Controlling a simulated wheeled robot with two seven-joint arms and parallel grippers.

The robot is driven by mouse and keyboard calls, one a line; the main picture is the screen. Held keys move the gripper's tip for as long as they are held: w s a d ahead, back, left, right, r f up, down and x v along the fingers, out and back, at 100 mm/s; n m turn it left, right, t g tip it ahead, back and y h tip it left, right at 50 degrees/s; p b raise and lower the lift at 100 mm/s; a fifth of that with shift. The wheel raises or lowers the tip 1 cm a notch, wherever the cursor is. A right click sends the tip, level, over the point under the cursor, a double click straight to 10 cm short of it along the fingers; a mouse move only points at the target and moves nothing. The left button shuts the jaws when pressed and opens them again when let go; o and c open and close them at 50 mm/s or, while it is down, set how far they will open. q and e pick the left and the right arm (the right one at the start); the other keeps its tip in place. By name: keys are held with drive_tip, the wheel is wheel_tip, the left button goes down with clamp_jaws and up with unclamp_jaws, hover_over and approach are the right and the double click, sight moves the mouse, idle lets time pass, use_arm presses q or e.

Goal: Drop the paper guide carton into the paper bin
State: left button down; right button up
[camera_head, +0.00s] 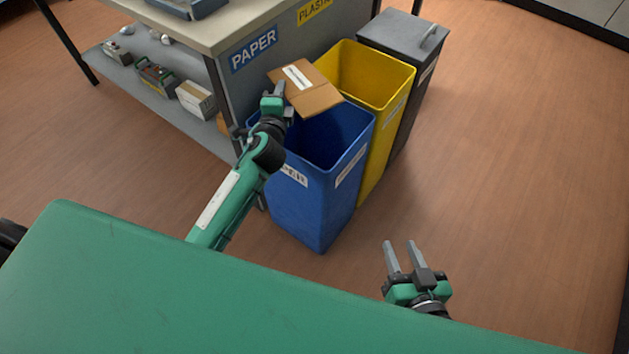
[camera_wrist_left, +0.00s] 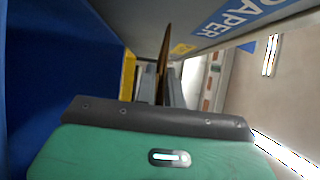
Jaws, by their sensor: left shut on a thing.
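The paper guide carton (camera_head: 313,94) is a flat brown cardboard piece with a white label. My left gripper (camera_head: 278,91) is shut on its near left edge and holds it above the back of the blue paper bin (camera_head: 301,205). In the left wrist view the carton (camera_wrist_left: 163,62) shows edge-on between the fingers (camera_wrist_left: 162,88). The bin is open at the top; its blue wall (camera_wrist_left: 60,75) fills the left of that view. My right gripper (camera_head: 404,256) is open and empty, right of the bin and near my green body.
A yellow bin (camera_head: 372,75) and a grey lidded bin (camera_head: 403,40) stand behind the blue one. A bench with a PAPER sign (camera_head: 254,50) stands close at the left, with items on its shelf. The floor (camera_head: 500,170) at the right is clear.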

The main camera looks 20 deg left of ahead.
use_arm(q)
drive_tip(key=shift+f, duration=0.2)
use_arm(e)
drive_tip(key=shift+a+r+t, duration=0.2)
drive_tip(key=shift+t, duration=0.2)
use_arm(q)
drive_tip(key=c, duration=1.4)
unclamp_jaws()
